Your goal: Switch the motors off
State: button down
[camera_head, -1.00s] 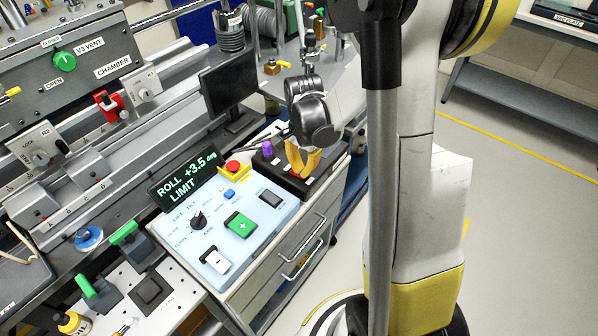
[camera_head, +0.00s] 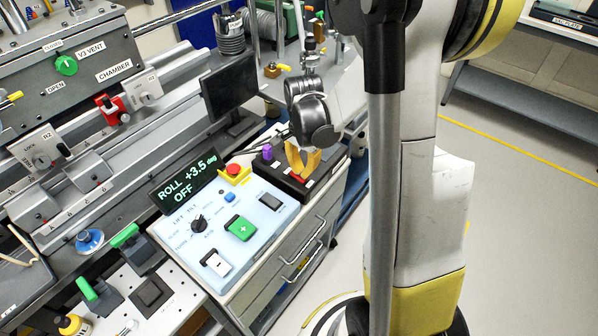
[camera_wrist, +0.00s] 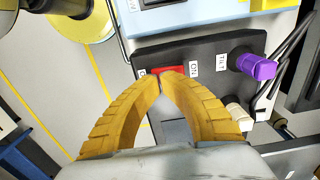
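A black box (camera_head: 268,166) stands at the back right of the control panel. In the wrist view the box (camera_wrist: 215,53) carries a red switch (camera_wrist: 170,71), with an "ON" label to its right and a partly hidden label starting with "O" to its left. My gripper (camera_wrist: 160,80) has its two yellow fingers meeting at the tips, right over the red switch's near edge. Whether they touch it I cannot tell. In the head view my gripper (camera_head: 302,174) points down at the box. The display (camera_head: 184,182) reads "ROLL +3.5 deg OFF".
A dark monitor (camera_head: 229,92) stands behind.

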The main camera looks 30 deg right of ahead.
jog(key=shift+r+p, duration=1.7)
jog(key=shift+r, duration=0.9)
